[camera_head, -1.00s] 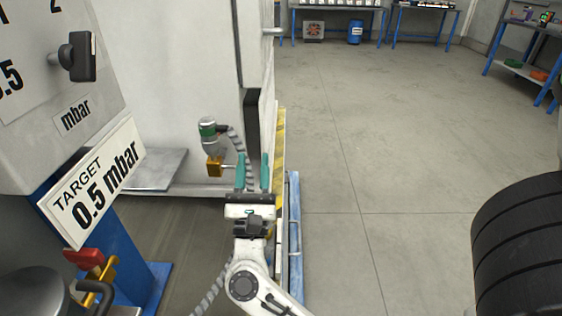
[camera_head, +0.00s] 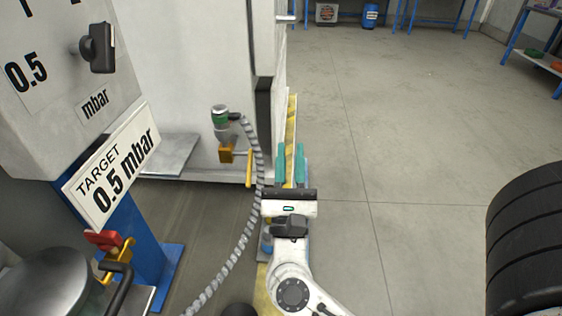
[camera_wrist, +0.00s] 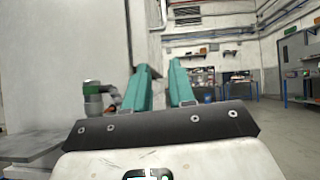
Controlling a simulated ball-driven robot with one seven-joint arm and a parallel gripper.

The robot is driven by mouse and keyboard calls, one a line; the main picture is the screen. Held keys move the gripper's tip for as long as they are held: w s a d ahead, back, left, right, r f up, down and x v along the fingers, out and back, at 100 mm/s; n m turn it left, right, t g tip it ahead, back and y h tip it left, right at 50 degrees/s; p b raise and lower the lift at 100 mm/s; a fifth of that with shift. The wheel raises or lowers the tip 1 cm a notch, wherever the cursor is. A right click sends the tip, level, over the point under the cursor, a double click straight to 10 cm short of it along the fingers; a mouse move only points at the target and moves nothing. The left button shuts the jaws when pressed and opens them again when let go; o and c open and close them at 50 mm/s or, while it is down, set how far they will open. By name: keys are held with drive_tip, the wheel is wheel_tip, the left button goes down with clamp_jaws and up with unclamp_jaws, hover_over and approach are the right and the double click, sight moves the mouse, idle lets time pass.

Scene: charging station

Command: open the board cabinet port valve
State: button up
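The port valve (camera_head: 222,132) sticks out low on the white cabinet in the head view. It has a grey and green coupling on top, a brass body below, and a yellow lever (camera_head: 249,168) that points up and down in the picture. A grey ribbed hose (camera_head: 254,158) runs from the coupling down to the floor. My gripper (camera_head: 291,162) is right of the lever, apart from it, with its two teal fingers open and empty. In the wrist view the open fingers (camera_wrist: 160,80) show, with the grey and green coupling (camera_wrist: 95,98) to their left.
The white cabinet (camera_head: 190,65) stands left of my gripper. A panel with a black knob (camera_head: 98,48) and a "TARGET 0.5 mbar" sign (camera_head: 115,165) is at left. A red-handled valve (camera_head: 108,240) is below it. A black tyre (camera_head: 530,235) is at right. The floor between is clear.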

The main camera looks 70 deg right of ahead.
drive_tip(key=w+r+n+t+y+p, duration=0.1)
drive_tip(key=n+t, duration=0.1)
drive_tip(key=n, duration=0.2)
drive_tip(key=w+r+n+t+y+p, duration=0.1)
drive_tip(key=r+n+t+y+p, duration=0.1)
drive_tip(key=n, duration=0.3)
drive_tip(key=w+r+n+t+y+p, duration=0.1)
drive_tip(key=r+n+t+p, duration=0.1)
drive_tip(key=n+t, duration=0.1)
drive_tip(key=shift+w+a+n, duration=0.15)
drive_tip(key=shift+w+n, duration=0.1)
drive_tip(key=shift+n, duration=0.55)
clamp_jaws()
drive_tip(key=w+n+t+y+p, duration=0.15)
drive_tip(key=n+y+p, duration=0.5)
drive_tip(key=n, duration=0.65)
drive_tip(key=w+n+t+y+p, duration=0.1)
drive_tip(key=w+n+y+p, duration=0.35)
drive_tip(key=n, duration=0.85)
drive_tip(key=s+f+n+g+y+p, duration=0.7)
drive_tip(key=n+p, duration=0.3)
drive_tip(key=n, duration=0.6)
drive_tip(key=w+d+f+g+p, duration=0.1)
drive_tip(key=w+d+f, duration=0.3)
drive_tip(key=w+f, duration=0.3)
drive_tip(key=shift+w+f+h, duration=0.3)
drive_tip(key=shift+w+f, duration=0.05)
drive_tip(key=shift+f, duration=0.55)
